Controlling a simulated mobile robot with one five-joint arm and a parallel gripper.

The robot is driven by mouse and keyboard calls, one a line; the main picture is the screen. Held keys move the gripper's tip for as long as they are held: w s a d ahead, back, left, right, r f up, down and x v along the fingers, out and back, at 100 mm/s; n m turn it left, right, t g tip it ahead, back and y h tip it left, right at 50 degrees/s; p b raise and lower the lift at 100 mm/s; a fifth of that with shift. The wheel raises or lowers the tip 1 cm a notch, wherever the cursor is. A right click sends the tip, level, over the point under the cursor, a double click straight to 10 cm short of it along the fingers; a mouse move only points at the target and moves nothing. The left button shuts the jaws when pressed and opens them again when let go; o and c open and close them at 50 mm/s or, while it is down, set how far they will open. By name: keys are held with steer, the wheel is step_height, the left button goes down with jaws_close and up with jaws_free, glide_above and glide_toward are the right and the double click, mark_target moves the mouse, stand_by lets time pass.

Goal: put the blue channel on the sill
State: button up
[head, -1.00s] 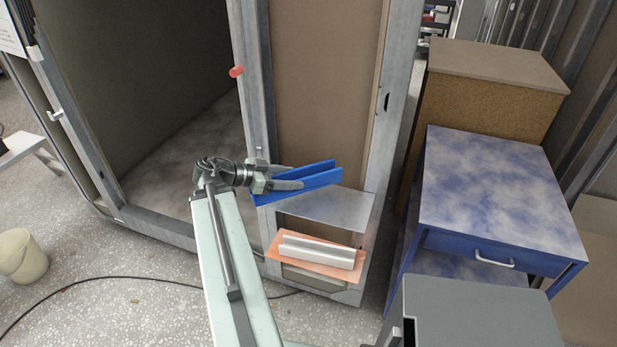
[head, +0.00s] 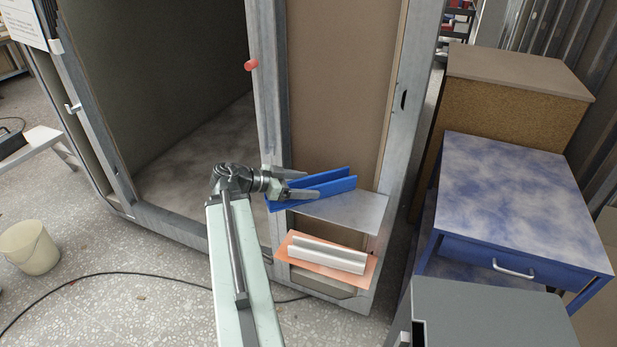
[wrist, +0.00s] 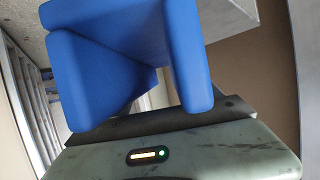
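The blue channel (head: 335,184) lies at the left part of the grey metal sill (head: 350,212) on the pod's front panel, tilted across it, its left end reaching past the sill's left edge. It appears to rest on the sill, but the contact is hidden. My gripper (head: 308,184) is around the channel's left part, one finger in front and one behind. The fingers look spread, with a gap at the rear finger. In the wrist view the blue channel (wrist: 95,80) fills the upper middle; the fingertips do not show there.
Below the sill, a white channel (head: 325,256) lies on an orange shelf (head: 300,261). A red peg (head: 251,65) sticks out of the pod's post above. A blue table (head: 515,200) and a grey cabinet (head: 485,310) stand at the right. A bucket (head: 30,247) is on the floor at left.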

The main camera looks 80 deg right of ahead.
steer(key=shift+r, duration=0.2)
steer(key=p+v, duration=0.5)
steer(key=v, duration=0.7)
steer(key=shift+w+f, duration=0.1)
steer(key=shift+w, duration=0.05)
